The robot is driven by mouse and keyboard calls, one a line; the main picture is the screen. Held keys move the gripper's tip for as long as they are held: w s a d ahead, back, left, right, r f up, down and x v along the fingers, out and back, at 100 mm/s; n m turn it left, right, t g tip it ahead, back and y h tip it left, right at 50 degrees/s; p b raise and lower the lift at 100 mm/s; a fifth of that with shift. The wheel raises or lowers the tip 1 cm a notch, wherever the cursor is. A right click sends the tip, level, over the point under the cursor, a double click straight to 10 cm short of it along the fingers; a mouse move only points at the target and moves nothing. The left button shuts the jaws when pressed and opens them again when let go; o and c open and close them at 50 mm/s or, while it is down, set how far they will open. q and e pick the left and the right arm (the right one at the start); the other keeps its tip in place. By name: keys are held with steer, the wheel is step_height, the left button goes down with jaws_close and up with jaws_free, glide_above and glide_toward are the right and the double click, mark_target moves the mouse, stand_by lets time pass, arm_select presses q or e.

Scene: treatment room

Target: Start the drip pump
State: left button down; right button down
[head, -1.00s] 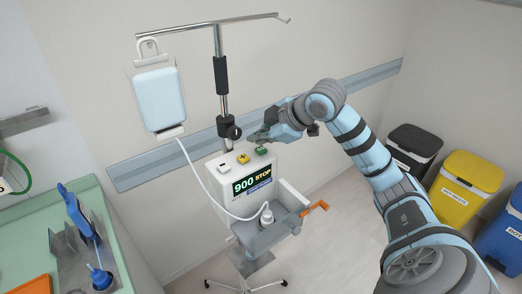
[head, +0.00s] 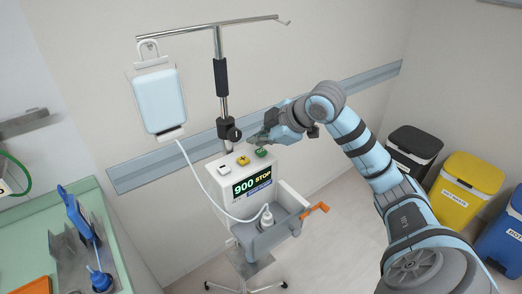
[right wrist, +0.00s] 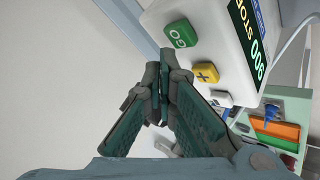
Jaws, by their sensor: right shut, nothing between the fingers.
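The drip pump (head: 226,181) is a white box on a wheeled pole stand, its display (head: 252,185) reading "900 STOP". On its top are a white button (head: 222,169), a yellow button (head: 243,160) and a green button (head: 261,153). In the right wrist view the green button (right wrist: 181,33) reads "GO" and the yellow one (right wrist: 206,73) shows a plus sign. My right gripper (head: 258,138) is shut and empty, just behind the green button in the head view. Its fingertips (right wrist: 160,68) look apart from the buttons. My left gripper is not in view.
A drip bag (head: 159,101) hangs from the pole (head: 220,80), its tube running to the pump. A grey tray with an orange handle (head: 316,209) sits below the pump. A green-edged counter (head: 125,240) is at left; several bins, one yellow (head: 463,183), stand at right.

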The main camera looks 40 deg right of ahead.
mark_target(260, 152)
steer(key=shift+f, duration=0.1)
steer(key=shift+f+b, duration=0.35)
steer(key=shift+f+b, duration=0.4)
steer(key=shift+f, duration=0.05)
stand_by(0.6)
steer(key=shift+r+p, duration=0.8)
steer(key=shift+r, duration=0.1)
step_height(260, 152, up, 5)
steer(key=p, duration=0.4)
steer(key=shift+r+p, duration=0.1)
steer(key=shift+p, duration=0.2)
